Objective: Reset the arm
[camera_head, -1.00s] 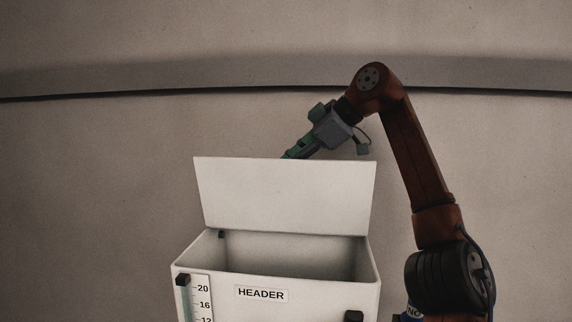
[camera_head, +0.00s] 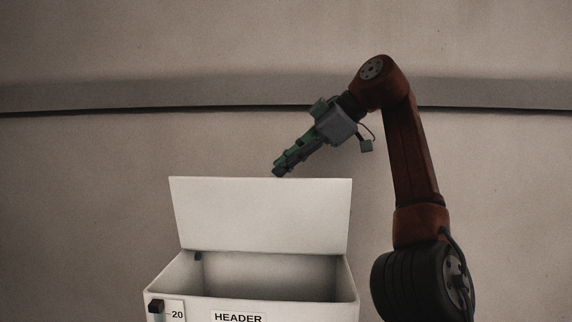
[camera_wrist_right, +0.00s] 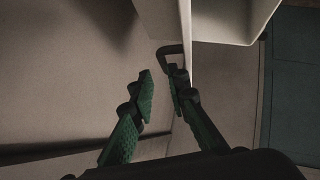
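My right arm (camera_head: 408,150) rises at the right of the head view, bends at its top joint, and points down and left. My right gripper (camera_head: 280,170) is just above the top edge of the raised lid in that view, seeming clear of it. In the right wrist view its two green-padded fingers (camera_wrist_right: 160,88) stand apart with nothing between them. My left gripper is not in view.
A white tank (camera_head: 250,306) marked HEADER stands open, its white lid (camera_head: 262,215) raised at the back. A plain wall lies behind.

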